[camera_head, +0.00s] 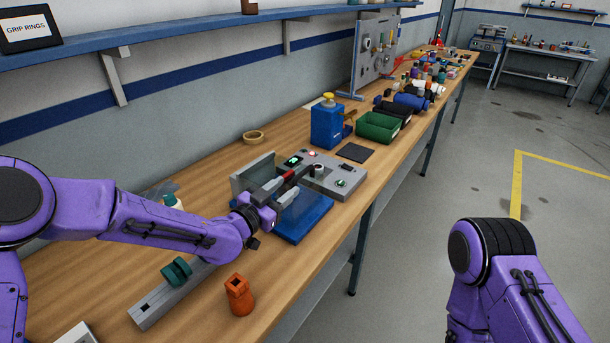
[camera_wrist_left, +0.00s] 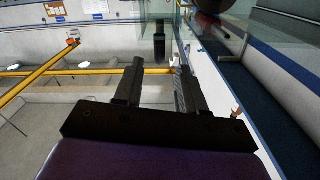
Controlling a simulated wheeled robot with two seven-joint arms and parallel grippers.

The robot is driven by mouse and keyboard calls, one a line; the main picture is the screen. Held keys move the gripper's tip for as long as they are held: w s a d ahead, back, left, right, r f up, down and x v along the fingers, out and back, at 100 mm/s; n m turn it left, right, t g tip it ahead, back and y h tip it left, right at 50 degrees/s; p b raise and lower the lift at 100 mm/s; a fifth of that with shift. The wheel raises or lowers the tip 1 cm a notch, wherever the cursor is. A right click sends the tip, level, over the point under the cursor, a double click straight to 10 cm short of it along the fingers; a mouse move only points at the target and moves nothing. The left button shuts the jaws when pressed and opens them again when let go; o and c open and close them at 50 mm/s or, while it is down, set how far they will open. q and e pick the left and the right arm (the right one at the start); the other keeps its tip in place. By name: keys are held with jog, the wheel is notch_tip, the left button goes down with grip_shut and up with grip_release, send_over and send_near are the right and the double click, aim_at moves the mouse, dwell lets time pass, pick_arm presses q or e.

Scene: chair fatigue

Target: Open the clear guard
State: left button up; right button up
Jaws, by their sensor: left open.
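The clear guard (camera_head: 294,203) is a see-through cover over a blue base plate (camera_head: 312,219) on the workbench, with a grey upright plate (camera_head: 246,176) behind it. My left gripper (camera_head: 291,181) is at the guard, its dark fingers pointing right; they hide part of it. In the left wrist view the gripper (camera_wrist_left: 158,78) has its fingers apart, with a gap between them. A clear pane with a pale edge shows past the right finger. I cannot tell whether a finger touches the guard. My right gripper is out of view; only its arm shows.
A grey control box (camera_head: 335,178) with a green display sits just right of the guard. An orange part (camera_head: 239,295) and a grey rail (camera_head: 176,293) lie in front of it. A blue device (camera_head: 326,125) and a green bin (camera_head: 379,127) stand farther back.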

aim_at(305, 170)
pick_arm(q)
jog(key=p+x, duration=0.3)
jog(key=x, duration=0.5)
jog(key=shift+d+r, duration=0.15)
jog(key=shift+r, duration=0.05)
jog(key=shift+w+d+f, duration=0.15)
jog(key=shift+w+d, duration=0.05)
jog(key=shift+w, duration=0.3)
jog(key=shift+s, duration=0.1)
grip_shut()
